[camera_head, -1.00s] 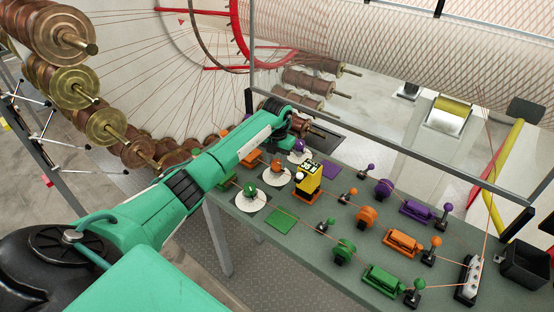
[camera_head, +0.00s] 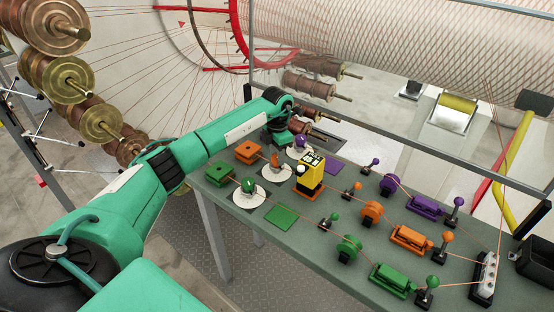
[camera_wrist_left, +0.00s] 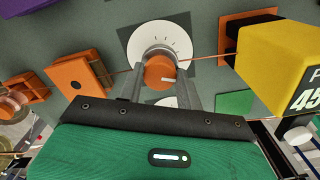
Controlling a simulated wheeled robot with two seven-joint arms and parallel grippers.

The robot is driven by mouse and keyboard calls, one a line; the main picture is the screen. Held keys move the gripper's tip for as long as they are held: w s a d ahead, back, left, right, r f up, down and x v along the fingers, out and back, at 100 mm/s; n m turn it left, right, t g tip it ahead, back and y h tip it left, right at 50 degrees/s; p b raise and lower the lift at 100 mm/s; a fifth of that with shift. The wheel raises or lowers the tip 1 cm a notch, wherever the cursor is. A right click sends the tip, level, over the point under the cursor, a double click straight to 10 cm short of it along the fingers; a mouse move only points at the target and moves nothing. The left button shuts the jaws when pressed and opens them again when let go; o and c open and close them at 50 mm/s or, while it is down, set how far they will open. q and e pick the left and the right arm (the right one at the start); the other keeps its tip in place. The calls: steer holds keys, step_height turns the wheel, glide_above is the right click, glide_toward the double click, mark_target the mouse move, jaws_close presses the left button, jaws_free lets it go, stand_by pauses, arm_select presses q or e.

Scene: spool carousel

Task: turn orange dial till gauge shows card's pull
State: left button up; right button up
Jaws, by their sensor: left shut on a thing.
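The orange dial (camera_wrist_left: 159,73) is a round knob with a white pointer mark, on a pale base with tick marks (camera_wrist_left: 150,50). It also shows in the head view (camera_head: 275,161) on a white disc. My left gripper (camera_wrist_left: 160,85) has one finger on each side of the knob and is shut on it. In the head view its wrist (camera_head: 284,137) is just behind the dial. A yellow box (camera_wrist_left: 282,62) stands beside the dial; its black face shows part of a number, "45". In the head view the box (camera_head: 309,178) has text too small to read. My right gripper is not in view.
A green dial (camera_head: 248,186) and a purple dial (camera_head: 300,142) flank the orange one. Orange (camera_head: 248,152) and green (camera_head: 217,173) blocks stand to the left. Coloured rollers (camera_head: 372,212) and levers fill the bench's right side. A thin orange line passes near the dial.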

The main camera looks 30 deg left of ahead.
arm_select(q)
steer(key=shift+m+b, duration=0.4)
steer(key=shift+m, duration=0.3)
steer(key=o, duration=1)
steer(key=shift+w+r, duration=0.1)
steer(key=shift+r, duration=0.4)
step_height(320, 180, up, 13)
steer(key=b, duration=0.4)
steer(key=shift+f, duration=0.1)
